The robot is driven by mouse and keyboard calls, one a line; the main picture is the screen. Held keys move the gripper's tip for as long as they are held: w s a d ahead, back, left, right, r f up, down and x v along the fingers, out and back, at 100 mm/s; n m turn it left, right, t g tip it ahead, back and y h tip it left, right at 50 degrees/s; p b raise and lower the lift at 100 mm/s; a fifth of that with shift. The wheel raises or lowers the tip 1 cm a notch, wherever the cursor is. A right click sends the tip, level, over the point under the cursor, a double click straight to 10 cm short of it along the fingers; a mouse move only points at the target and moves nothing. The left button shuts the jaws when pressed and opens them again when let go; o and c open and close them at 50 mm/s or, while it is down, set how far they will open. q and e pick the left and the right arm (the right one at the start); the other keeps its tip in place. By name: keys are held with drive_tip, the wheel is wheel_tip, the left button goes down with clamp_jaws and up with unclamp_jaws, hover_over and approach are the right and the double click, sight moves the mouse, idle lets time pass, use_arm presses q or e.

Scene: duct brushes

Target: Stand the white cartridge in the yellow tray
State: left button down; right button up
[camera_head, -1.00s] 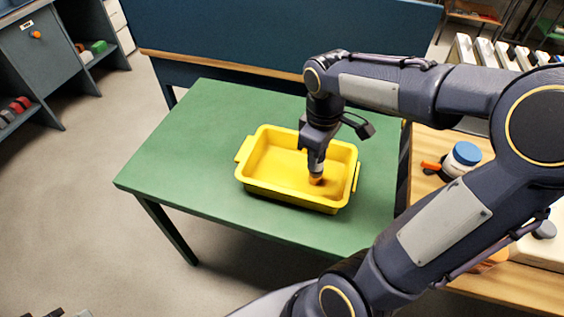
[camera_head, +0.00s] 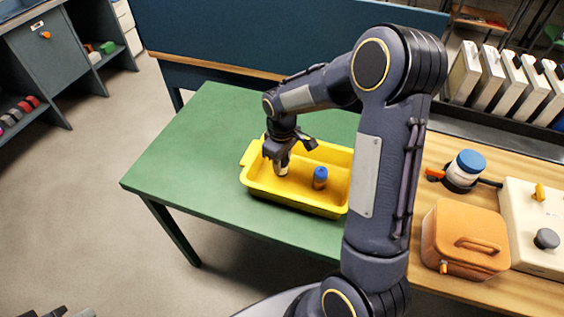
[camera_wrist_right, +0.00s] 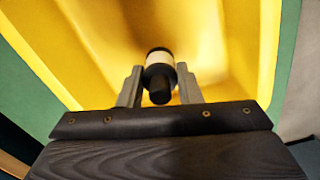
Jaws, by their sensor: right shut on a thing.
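The yellow tray (camera_head: 318,207) sits on the green table. My right gripper (camera_head: 280,164) is down inside its left part, shut on the white cartridge (camera_head: 283,171). In the right wrist view the cartridge (camera_wrist_right: 160,57) shows a white band between dark ends, between the two fingers (camera_wrist_right: 160,85) over the yellow floor. It looks near upright and close to the tray floor; I cannot tell if it touches. A blue-topped cylinder (camera_head: 320,177) stands in the tray, right of the gripper. My left gripper is not seen for certain.
My right forearm covers the tray's right end. On the wooden bench at right are a blue-lidded jar (camera_head: 467,167), an orange case (camera_head: 462,235) and a white box with knobs (camera_head: 540,222). A rack of white panels (camera_head: 505,80) stands behind. The green table (camera_head: 200,150) is clear left of the tray.

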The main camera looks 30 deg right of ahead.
drive_tip(key=shift+f, duration=0.4)
drive_tip(key=shift+f, duration=0.25)
drive_tip(key=o, duration=1)
drive_tip(key=shift+c, duration=0.2)
